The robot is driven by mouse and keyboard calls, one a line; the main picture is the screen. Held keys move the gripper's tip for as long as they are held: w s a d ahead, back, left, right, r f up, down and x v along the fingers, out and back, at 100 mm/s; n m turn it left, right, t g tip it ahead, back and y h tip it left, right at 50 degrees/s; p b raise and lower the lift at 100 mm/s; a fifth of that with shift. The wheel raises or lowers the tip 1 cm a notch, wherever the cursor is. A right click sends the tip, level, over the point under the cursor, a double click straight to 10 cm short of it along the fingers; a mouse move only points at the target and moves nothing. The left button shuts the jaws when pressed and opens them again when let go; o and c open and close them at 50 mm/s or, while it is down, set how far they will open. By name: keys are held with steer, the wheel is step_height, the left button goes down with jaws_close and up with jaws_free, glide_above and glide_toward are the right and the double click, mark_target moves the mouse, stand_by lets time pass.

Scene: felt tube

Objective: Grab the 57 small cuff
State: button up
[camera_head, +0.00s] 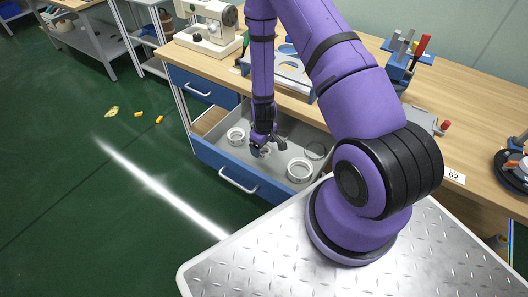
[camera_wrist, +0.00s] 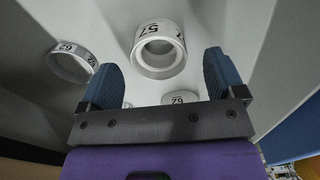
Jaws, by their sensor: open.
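The white cuff marked 57 (camera_wrist: 160,70) sits on the drawer floor in the wrist view, a thick-walled ring seen from above. My gripper (camera_wrist: 168,72) is open, with one blue finger to each side of this cuff and neither visibly touching it. In the head view my gripper (camera_head: 262,146) reaches down into the open drawer (camera_head: 238,178). It partly hides a small white ring there.
Other white rings lie in the drawer: one at left (camera_wrist: 70,62) and one partly hidden behind my gripper's palm (camera_wrist: 180,98). In the head view a left ring (camera_head: 236,136) and a larger right ring (camera_head: 299,170) flank my gripper. Drawer walls surround them.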

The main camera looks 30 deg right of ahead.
mark_target(264, 150)
steer(key=shift+f, duration=1.7)
steer(key=shift+c, duration=0.5)
steer(key=c, duration=0.9)
steer(key=shift+r, duration=0.2)
